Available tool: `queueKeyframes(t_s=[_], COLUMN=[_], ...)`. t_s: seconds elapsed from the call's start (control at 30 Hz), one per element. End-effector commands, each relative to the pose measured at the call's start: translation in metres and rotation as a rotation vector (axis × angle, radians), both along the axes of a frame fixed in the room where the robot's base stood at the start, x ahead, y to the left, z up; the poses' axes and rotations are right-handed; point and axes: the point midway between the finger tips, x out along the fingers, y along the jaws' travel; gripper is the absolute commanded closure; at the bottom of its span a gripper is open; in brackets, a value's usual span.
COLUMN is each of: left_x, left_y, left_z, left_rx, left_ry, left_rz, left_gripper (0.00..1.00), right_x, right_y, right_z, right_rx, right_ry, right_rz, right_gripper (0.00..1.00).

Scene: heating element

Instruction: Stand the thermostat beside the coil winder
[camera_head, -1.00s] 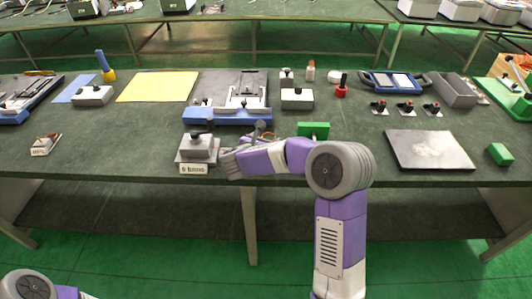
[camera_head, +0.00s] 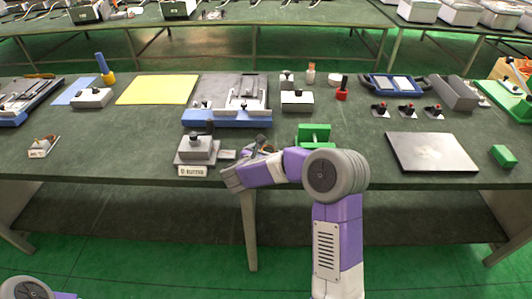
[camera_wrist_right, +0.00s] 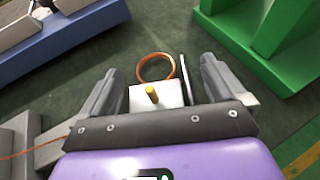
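A small white block with a yellow pin and an orange ring (camera_wrist_right: 143,101), which I take for the thermostat, lies between the fingers of my right gripper (camera_wrist_right: 160,82) in the right wrist view. Gaps show beside the block, so the fingers look open around it. In the head view my right gripper (camera_head: 256,155) is low over the table's front edge, and the block is mostly hidden there. I cannot tell for sure which thing is the coil winder; the blue-based machine (camera_head: 226,117) behind may be it. My left gripper is out of view.
A labelled grey box (camera_head: 197,150) stands left of my right gripper. A green frame (camera_head: 314,134) stands to its right, close by. A grey plate (camera_head: 431,152) lies farther right. A yellow sheet (camera_head: 157,90) lies at the back left. The front left table is mostly clear.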

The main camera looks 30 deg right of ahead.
Motion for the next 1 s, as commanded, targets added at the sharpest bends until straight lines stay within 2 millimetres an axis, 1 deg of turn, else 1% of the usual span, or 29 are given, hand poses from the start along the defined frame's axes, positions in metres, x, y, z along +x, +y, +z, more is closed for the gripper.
queueKeyframes(t_s=[0.2,0.33,0.47,0.6,0.73,0.87,1.0], left_x=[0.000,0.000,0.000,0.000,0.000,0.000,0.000], left_y=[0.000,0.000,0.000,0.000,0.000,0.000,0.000], left_z=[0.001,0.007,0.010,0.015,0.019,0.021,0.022], left_rx=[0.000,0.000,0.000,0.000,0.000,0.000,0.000], left_ry=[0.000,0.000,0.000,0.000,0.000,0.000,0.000], left_rz=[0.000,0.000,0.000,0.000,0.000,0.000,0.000], left_gripper=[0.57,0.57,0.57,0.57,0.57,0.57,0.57], right_x=[0.000,-0.001,-0.013,-0.031,-0.046,-0.056,-0.063], right_y=[0.000,0.001,0.021,0.046,0.066,0.081,0.089], right_z=[0.001,0.006,0.015,0.028,0.038,0.044,0.049], right_rx=[0.000,0.000,-0.001,-0.001,-0.001,0.000,-0.001], right_ry=[0.000,0.000,-0.001,-0.001,0.000,0.000,0.000], right_rz=[0.000,0.001,0.005,0.006,0.006,0.004,0.002], right_gripper=[0.03,0.03,0.03,0.03,0.03,0.03,0.03])
